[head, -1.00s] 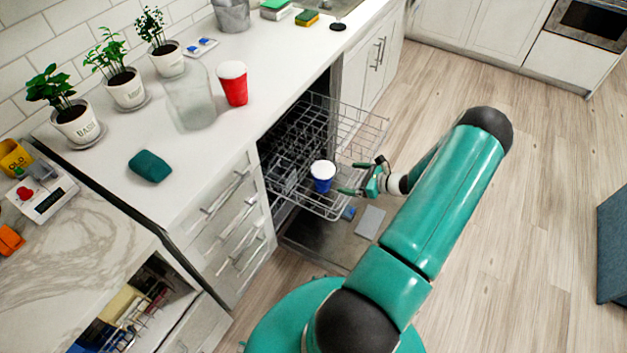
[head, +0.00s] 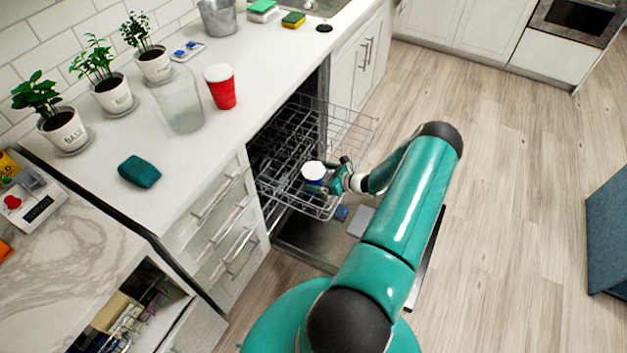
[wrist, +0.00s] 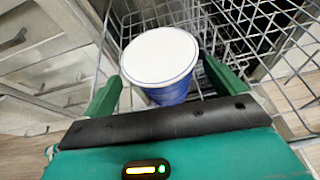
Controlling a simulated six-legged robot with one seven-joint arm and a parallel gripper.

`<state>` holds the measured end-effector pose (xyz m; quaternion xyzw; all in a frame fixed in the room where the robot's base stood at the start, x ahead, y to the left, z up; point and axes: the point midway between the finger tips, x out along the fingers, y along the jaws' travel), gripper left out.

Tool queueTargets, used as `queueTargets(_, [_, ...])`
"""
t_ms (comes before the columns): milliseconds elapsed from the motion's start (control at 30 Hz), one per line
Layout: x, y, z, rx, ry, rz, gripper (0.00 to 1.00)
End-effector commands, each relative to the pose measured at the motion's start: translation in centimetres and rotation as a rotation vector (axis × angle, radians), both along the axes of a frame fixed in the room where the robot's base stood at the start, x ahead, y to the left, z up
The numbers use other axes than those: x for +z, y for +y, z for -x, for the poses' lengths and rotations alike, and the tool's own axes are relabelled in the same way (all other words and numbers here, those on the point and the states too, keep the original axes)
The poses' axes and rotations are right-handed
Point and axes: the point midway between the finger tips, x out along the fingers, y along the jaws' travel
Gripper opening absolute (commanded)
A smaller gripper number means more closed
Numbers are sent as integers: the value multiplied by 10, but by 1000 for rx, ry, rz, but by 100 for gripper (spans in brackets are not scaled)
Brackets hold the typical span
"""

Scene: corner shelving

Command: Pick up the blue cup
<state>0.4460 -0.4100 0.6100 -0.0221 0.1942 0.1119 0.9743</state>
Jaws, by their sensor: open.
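The blue cup (head: 314,174), with a white top, stands in the pulled-out upper rack of the dishwasher (head: 268,183). In the wrist view the cup (wrist: 168,92) sits between the two green fingers of my gripper (wrist: 165,88). My gripper (head: 326,178) reaches the cup from the right in the head view. The fingers are open, one on each side of the cup; a gap shows at the left finger, and contact on the right cannot be told. The cup's lower part is hidden by my gripper in the wrist view.
The wire rack (wrist: 232,40) surrounds the cup. The counter (head: 185,150) above holds a red cup (head: 220,87), a clear glass vessel (head: 180,100), a teal sponge-like block (head: 139,171) and potted plants (head: 112,92).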

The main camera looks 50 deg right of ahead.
Motion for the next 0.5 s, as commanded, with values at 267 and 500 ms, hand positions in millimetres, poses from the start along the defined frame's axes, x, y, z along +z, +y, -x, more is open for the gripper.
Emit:
queueTargets(267, [-13,5,-33,2,-1,0,96])
queueTargets(500, [-13,5,-33,1,-1,0,92])
